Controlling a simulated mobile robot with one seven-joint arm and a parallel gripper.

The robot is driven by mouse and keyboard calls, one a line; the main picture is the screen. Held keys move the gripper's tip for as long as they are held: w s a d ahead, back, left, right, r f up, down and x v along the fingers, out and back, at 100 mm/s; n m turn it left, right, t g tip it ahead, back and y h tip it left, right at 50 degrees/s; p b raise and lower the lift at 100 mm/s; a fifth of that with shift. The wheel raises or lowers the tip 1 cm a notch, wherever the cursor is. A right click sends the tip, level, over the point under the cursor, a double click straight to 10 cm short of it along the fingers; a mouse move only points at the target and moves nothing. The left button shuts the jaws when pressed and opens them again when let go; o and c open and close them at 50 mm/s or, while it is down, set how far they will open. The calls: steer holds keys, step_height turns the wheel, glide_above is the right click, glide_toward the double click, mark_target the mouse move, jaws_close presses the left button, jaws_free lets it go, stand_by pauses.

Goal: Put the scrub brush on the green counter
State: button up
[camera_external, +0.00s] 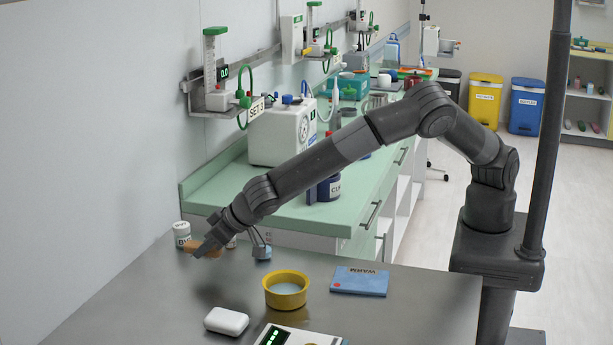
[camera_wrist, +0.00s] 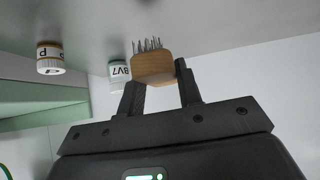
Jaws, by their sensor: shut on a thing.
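The scrub brush has a wooden body and grey bristles; in the wrist view the scrub brush (camera_wrist: 154,68) sits between the two dark fingers. My gripper (camera_external: 212,247) is shut on it, at the far left part of the metal table (camera_external: 400,300). The brush shows only partly in the external view (camera_external: 191,246), beside the fingers. I cannot tell whether it touches the table. The green counter (camera_external: 300,210) stands behind the table, and its pale green edge also shows at the left of the wrist view (camera_wrist: 40,118).
A white labelled jar (camera_external: 182,233) stands close to the gripper. A yellow bowl (camera_external: 286,291), a blue box (camera_external: 359,281), a white soap-like block (camera_external: 226,321) and a scale (camera_external: 300,337) are on the table. On the counter are a white machine (camera_external: 278,137) and a dark blue bottle (camera_external: 328,188); the near-left counter top is clear.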

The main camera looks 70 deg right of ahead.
steer(key=w+d+r, duration=0.1)
steer(key=d+r, duration=0.1)
steer(key=d, duration=0.7)
steer(key=w+d+r, duration=0.1)
steer(key=d+r, duration=0.1)
steer(key=d, duration=0.7)
steer(key=w+d+r, duration=0.2)
steer(key=d, duration=0.7)
steer(key=shift+r, duration=0.35)
steer(key=shift+n+y, duration=0.7)
steer(key=shift+n, duration=0.2)
steer(key=s+d, duration=0.1)
steer(key=d, duration=0.3)
steer(key=s+d, duration=0.1)
steer(key=d, duration=0.2)
steer(key=s+d+r, duration=0.1)
steer(key=d, duration=0.3)
steer(key=shift+d, duration=0.3)
steer(key=shift+s+d+r, duration=0.25)
steer(key=shift+s+d, duration=0.5)
steer(key=shift+d, duration=0.1)
steer(key=shift+d, duration=0.1)
steer(key=shift+s+n, duration=0.3)
